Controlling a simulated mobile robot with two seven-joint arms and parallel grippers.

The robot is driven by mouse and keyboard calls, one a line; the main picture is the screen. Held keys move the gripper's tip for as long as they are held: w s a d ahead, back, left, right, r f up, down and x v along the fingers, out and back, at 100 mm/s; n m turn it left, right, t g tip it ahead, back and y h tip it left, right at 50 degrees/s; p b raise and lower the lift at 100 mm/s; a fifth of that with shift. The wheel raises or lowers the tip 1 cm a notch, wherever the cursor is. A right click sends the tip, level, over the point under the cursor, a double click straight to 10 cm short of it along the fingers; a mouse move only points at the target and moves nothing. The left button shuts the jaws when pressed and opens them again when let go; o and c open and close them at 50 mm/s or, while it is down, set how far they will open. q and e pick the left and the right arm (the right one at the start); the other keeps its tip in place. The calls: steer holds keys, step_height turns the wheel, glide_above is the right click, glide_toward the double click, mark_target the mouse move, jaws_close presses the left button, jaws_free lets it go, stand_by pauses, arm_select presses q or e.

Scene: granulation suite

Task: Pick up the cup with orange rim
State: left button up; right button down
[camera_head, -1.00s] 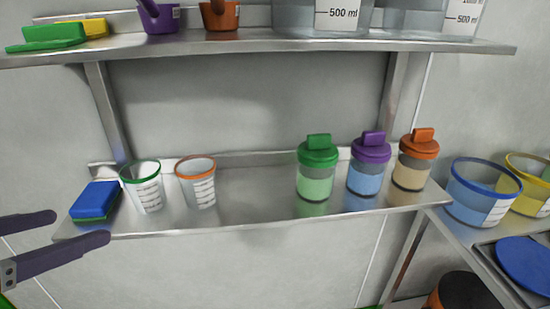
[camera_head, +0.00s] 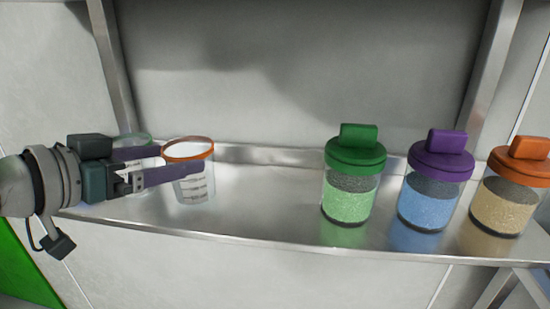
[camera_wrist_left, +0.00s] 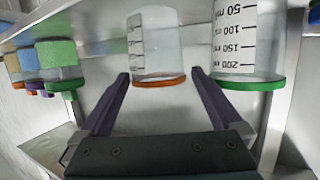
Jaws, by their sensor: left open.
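The cup with orange rim (camera_head: 196,188) is clear with printed markings and stands upright on the metal shelf (camera_head: 270,205). My left gripper (camera_head: 181,163) comes in from the left, open and empty. One finger crosses in front of the cup's side; the other reaches toward its far side. In the left wrist view, which looks upside down, the orange-rimmed cup (camera_wrist_left: 158,50) lies between the fingertips of the left gripper (camera_wrist_left: 161,77). Whether they touch it I cannot tell. My right gripper is out of view.
A green-rimmed cup (camera_head: 134,140) stands close left of it, partly hidden by my gripper; the left wrist view shows it (camera_wrist_left: 248,84) just outside one finger. Green-lidded (camera_head: 350,195), purple-lidded (camera_head: 432,205) and orange-lidded (camera_head: 500,205) jars stand to the right. Shelf between is bare.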

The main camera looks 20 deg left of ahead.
arm_select(q)
steer(key=shift+f+b+x, duration=0.2)
steer(key=shift+b+x, duration=0.3)
steer(key=shift+x, duration=1.8)
steer(key=shift+s+d, duration=0.1)
steer(key=shift+d, duration=0.05)
steer(key=c, duration=1.1)
steer(key=shift+o, duration=0.2)
